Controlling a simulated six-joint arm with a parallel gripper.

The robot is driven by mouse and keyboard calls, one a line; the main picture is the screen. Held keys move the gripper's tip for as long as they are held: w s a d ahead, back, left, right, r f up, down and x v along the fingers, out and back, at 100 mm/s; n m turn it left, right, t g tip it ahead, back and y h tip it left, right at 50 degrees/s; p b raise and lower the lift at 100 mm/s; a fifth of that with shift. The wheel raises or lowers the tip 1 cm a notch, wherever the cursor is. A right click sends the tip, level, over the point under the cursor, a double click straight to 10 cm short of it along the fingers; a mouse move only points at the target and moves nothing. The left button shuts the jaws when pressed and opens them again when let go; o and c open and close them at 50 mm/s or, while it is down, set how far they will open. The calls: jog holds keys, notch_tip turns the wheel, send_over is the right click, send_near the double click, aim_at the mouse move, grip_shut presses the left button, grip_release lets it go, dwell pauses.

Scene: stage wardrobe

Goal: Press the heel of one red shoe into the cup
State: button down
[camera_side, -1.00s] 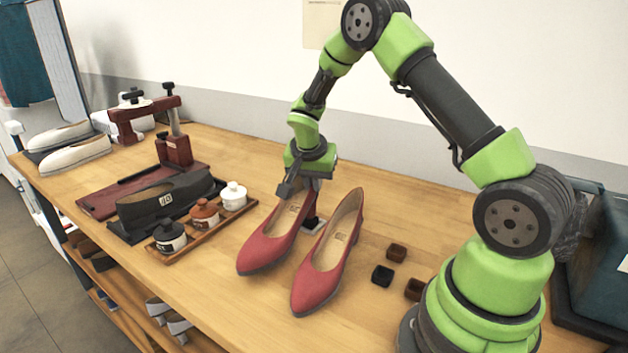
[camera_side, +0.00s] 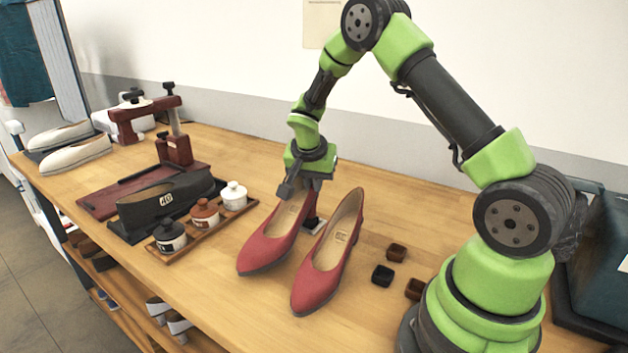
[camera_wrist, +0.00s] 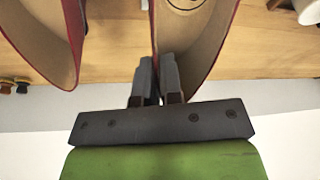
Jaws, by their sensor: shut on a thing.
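Two red pointed shoes stand on the wooden bench in the side view. My gripper (camera_side: 291,187) is shut on the back rim of the left red shoe (camera_side: 265,245); this shoe also shows in the wrist view (camera_wrist: 205,45), with the jaws (camera_wrist: 155,80) across its rim. The other red shoe (camera_side: 318,285) stands free to its right; it also shows in the wrist view (camera_wrist: 72,45). A small light-based dark fitting (camera_side: 314,225) shows beside the held shoe's back end; I cannot tell whether it is the cup or whether the heel touches it. The held shoe's heel is hidden.
Several small dark and brown square pieces (camera_side: 382,275) lie right of the shoes. A tray with three lidded jars (camera_side: 233,196), a black shoe form (camera_side: 165,200) and a dark red press (camera_side: 175,150) stand to the left. White shoes (camera_side: 75,155) are at the far left.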

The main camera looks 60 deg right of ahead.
jog(key=shift+f, duration=1.05)
dwell(1.4)
jog(key=shift+r, duration=0.1)
jog(key=shift+r, duration=1.65)
jog(key=shift+w, duration=0.15)
jog(key=w, duration=1)
jog(key=shift+w, duration=0.35)
jog(key=shift+f, duration=1.7)
dwell(0.3)
jog(key=c, duration=1.2)
grip_release()
